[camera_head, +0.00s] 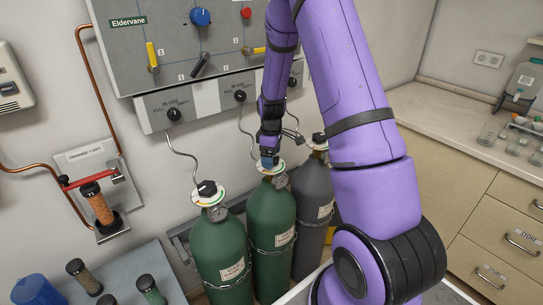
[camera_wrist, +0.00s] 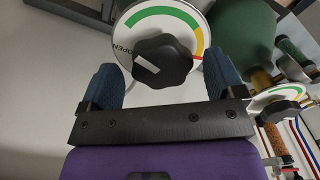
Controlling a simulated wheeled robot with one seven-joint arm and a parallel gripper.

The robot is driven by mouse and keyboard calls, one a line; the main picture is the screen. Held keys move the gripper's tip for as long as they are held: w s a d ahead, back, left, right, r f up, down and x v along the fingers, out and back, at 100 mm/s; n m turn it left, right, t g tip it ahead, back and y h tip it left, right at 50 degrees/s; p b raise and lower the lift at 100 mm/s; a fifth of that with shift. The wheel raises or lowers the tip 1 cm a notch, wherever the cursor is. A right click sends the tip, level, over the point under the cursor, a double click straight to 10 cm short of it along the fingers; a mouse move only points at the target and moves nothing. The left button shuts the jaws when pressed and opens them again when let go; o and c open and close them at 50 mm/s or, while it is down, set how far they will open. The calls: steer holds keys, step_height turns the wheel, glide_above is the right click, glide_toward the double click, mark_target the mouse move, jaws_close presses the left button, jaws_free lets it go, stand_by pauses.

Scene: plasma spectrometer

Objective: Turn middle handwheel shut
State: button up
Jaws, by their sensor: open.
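Three gas cylinders stand in a row in the head view, two green and one grey. The middle green cylinder (camera_head: 270,225) has a handwheel at its top, mostly hidden behind my gripper (camera_head: 268,160). In the wrist view the black lobed handwheel (camera_wrist: 172,70) sits over a round white dial (camera_wrist: 132,33) with a green and yellow arc and the word OPEN. The white mark on the handwheel points left, toward OPEN. My gripper (camera_wrist: 160,72) is open, with its blue fingers on either side of the handwheel and a visible gap on each side.
The left green cylinder (camera_head: 222,255) and the grey cylinder (camera_head: 312,205) stand close on both sides. A control panel (camera_head: 180,40) hangs on the wall above, with thin hoses coming down. A bench with sample tubes (camera_head: 150,290) is at lower left.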

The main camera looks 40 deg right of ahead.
steer(key=shift+f, duration=0.15)
steer(key=shift+c, duration=0.5)
steer(key=c, duration=0.8)
